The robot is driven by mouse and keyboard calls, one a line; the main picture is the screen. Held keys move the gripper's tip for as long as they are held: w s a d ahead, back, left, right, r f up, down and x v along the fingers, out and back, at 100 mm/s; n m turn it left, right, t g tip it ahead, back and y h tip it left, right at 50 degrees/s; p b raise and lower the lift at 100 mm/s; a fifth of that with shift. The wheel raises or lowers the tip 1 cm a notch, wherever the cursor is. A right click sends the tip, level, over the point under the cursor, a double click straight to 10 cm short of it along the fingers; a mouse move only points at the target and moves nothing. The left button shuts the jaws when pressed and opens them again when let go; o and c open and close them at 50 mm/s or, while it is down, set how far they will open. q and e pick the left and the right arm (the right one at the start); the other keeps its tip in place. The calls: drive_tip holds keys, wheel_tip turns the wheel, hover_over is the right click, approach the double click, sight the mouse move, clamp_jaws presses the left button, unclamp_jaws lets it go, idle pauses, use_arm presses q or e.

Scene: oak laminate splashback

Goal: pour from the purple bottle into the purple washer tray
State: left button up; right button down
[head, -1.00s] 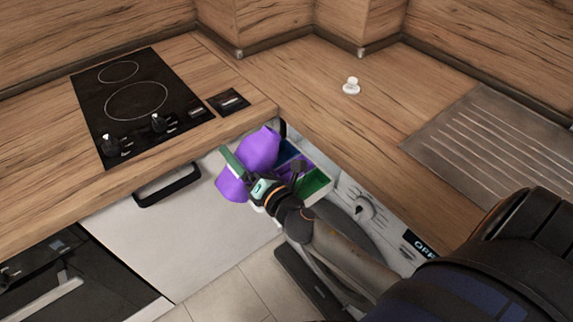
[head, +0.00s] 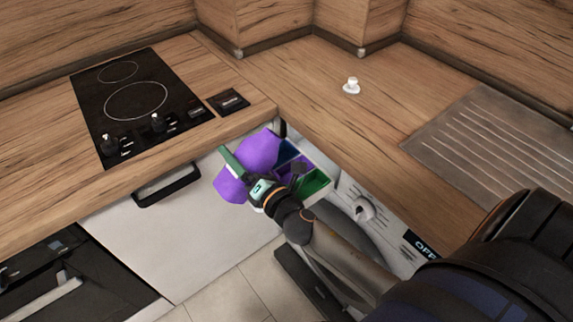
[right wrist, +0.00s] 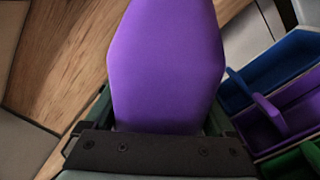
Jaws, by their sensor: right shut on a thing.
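The purple bottle (head: 258,150) is held in my right gripper (head: 240,176), which is shut around it, in front of the counter corner. The bottle also fills the middle of the right wrist view (right wrist: 165,65). It looks tilted, with its upper part leaning toward the open washer drawer. The purple washer tray (right wrist: 283,110) lies right of the bottle in the right wrist view, between a blue and a green tray. In the head view the purple tray is partly hidden by the bottle and my gripper. I cannot see any liquid. My left gripper is not in view.
The blue tray (right wrist: 270,70) and green tray (head: 312,183) flank the purple one in the pulled-out drawer. The washer front with its knob (head: 362,209) is to the right. The counter edge and a cabinet handle (head: 166,184) are close on the left. A small white object (head: 351,86) stands on the counter.

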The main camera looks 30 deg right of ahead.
drive_tip(key=shift+a+m, duration=0.15)
drive_tip(key=shift+m, duration=0.25)
idle(0.7)
drive_tip(key=shift+a+r+m, duration=0.25)
drive_tip(key=shift+r+m, duration=0.35)
drive_tip(key=shift+m, duration=0.2)
idle(1.7)
drive_tip(key=shift+a+f+m, duration=0.1)
drive_tip(key=shift+m, duration=0.8)
idle(2.3)
